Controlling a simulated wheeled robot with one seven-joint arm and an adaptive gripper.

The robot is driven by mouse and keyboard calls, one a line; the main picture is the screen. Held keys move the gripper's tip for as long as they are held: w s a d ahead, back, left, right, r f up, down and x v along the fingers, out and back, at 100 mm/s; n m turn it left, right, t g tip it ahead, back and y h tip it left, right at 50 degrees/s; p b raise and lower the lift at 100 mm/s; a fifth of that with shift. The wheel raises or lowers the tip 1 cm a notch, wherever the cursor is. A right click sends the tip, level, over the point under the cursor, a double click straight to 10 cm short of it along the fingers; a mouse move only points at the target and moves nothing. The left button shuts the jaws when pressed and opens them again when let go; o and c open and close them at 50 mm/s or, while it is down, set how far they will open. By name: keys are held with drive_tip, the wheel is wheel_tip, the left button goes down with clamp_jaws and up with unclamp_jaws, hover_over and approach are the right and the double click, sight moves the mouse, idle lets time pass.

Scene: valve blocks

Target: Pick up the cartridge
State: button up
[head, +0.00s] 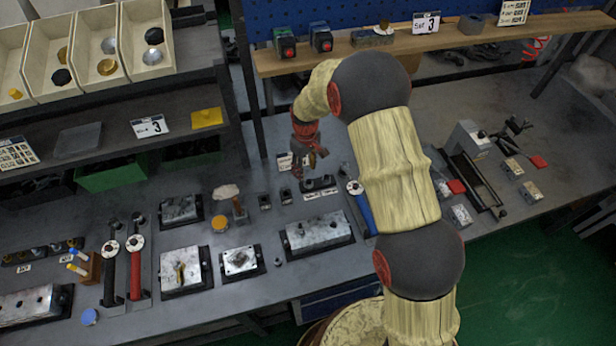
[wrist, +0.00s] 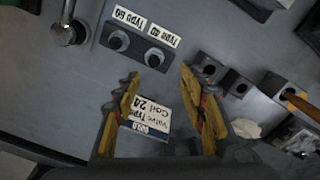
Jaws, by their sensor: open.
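A dark rack (head: 318,184) lies on the bench below my gripper (head: 311,160). In the wrist view the rack (wrist: 137,47) holds two round metal-topped pieces, which look like cartridges: one (wrist: 118,40) by the label "Type 60" and one (wrist: 155,57) by "Type 40". Which one the task means I cannot tell. My gripper (wrist: 158,78) is open, its yellow fingers apart and nothing held between them. The rack pieces lie just beyond the fingertips in the wrist view, apart from them. A card reading "Valve Type, Coil 24" (wrist: 150,120) shows between the fingers.
Small dark blocks (head: 264,201) and a wooden-handled tool (head: 238,208) stand left of the rack. A blue-handled tool (head: 362,208) lies to its right. A large metal valve block (head: 318,232) sits in front. A shelf post (head: 249,85) rises behind.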

sight(309, 182)
drive_tip(key=shift+d+f, duration=0.15)
drive_tip(key=shift+d, duration=0.05)
wheel_tip(309, 182, down, 2)
drive_tip(key=shift+f, duration=0.25)
drive_tip(key=f, duration=0.3)
drive_tip(key=d+f, duration=0.1)
drive_tip(key=f, duration=0.1)
drive_tip(key=shift+w+b, duration=0.1)
drive_tip(key=shift+b, duration=0.2)
drive_tip(key=shift+c, duration=1.1)
drive_tip(key=c, duration=0.7)
clamp_jaws()
